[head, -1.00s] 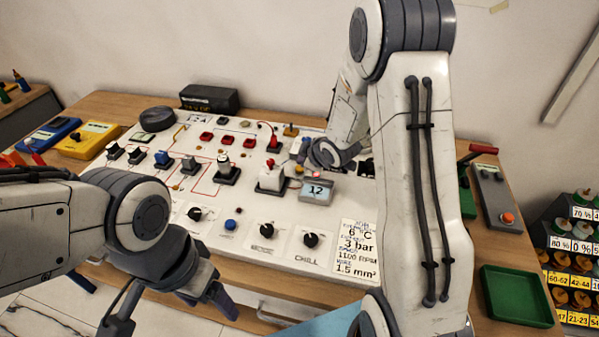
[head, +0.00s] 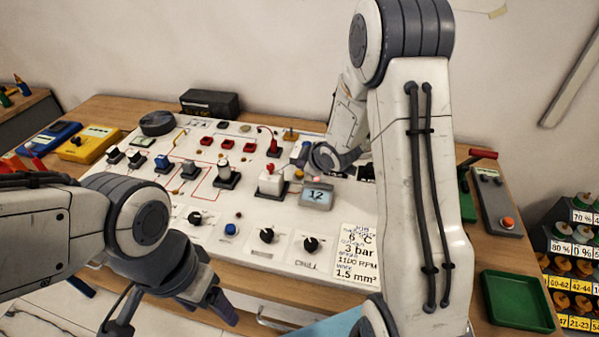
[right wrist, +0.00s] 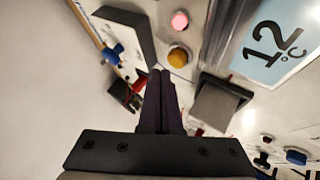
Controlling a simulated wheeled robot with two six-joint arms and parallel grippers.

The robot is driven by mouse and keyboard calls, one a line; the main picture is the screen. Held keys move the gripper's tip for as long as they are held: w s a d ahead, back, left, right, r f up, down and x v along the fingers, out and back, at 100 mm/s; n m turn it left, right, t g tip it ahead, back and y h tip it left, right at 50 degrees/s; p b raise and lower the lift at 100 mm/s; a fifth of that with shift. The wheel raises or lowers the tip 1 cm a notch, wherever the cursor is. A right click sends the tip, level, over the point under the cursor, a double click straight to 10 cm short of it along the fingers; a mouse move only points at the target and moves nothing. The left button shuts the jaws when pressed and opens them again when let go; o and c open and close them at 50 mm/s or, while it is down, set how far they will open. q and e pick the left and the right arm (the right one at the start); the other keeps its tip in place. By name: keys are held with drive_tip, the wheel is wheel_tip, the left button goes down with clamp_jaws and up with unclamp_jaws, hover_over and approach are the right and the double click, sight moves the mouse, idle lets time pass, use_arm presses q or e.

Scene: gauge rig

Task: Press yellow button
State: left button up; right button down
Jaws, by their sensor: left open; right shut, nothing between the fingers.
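The yellow button (right wrist: 178,57) is a small round cap beside a lit pink-red lamp (right wrist: 180,20) in the right wrist view. In the head view the button (head: 299,173) is small, left of the lamp and just above the display box (head: 317,195) reading 12. My right gripper (right wrist: 161,73) is shut and empty, its fingertips close to the button's lower left in the wrist view; I cannot tell whether they touch it. In the head view its fingertips are mostly hidden by its own wrist. My left gripper (head: 217,302) is open and empty in front of the panel.
The white panel (head: 340,232) carries several knobs, switches and red buttons. A black box (head: 210,102) stands behind. A green tray (head: 516,300) and a grey control box (head: 497,205) lie at the right.

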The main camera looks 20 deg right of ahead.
sight(302, 177)
drive_tip(key=shift+f, duration=0.1)
idle(0.8)
drive_tip(key=shift+f+b, duration=0.3)
drive_tip(key=shift+b, duration=0.1)
drive_tip(key=shift+f+b, duration=0.55)
idle(0.6)
drive_tip(key=shift+r, duration=0.1)
drive_tip(key=shift+r+p, duration=0.8)
drive_tip(key=shift+r, duration=0.05)
wheel_tip(302, 177, up, 5)
drive_tip(key=p, duration=0.4)
